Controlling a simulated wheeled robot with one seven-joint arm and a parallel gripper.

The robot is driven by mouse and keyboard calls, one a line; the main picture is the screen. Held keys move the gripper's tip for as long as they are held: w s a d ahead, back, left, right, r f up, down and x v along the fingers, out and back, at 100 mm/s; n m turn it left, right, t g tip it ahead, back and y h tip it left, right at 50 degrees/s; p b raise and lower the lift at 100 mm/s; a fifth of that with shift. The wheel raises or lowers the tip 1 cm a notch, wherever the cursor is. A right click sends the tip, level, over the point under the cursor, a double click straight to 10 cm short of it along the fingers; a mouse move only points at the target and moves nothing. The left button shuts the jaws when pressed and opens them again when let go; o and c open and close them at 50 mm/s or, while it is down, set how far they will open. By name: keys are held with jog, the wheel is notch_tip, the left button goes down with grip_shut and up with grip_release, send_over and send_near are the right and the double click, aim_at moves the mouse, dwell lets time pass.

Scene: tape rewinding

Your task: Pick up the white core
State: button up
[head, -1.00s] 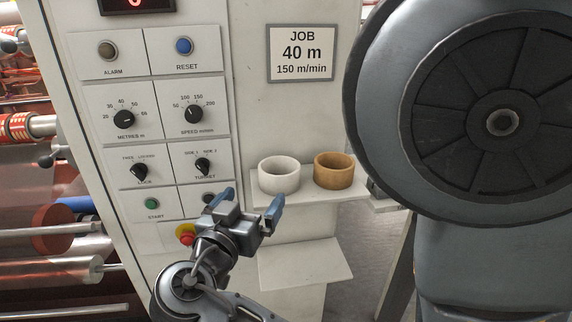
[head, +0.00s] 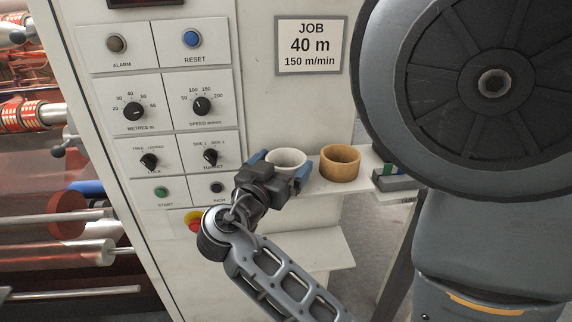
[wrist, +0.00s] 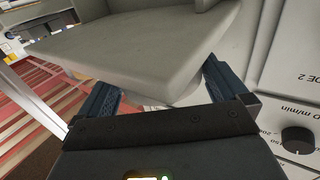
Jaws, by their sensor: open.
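The white core (head: 287,157) is a short pale ring standing upright on the upper shelf of the machine, left of the tan core (head: 340,163). My gripper (head: 279,166) is open in front of it. In the head view its two blue fingers appear on either side of the white core, and the gripper body covers the core's lower front. I cannot tell whether the fingers touch it. In the wrist view the open fingers (wrist: 158,82) show with a large pale slab across and between them. The core is not clearly distinguishable there.
The upper shelf (head: 318,180) is narrow, with a lower shelf (head: 310,248) beneath it. The control panel (head: 165,120) with knobs and buttons stands close to my gripper's left.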

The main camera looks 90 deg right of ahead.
jog(key=c, duration=0.7)
jog(key=shift+r, duration=0.1)
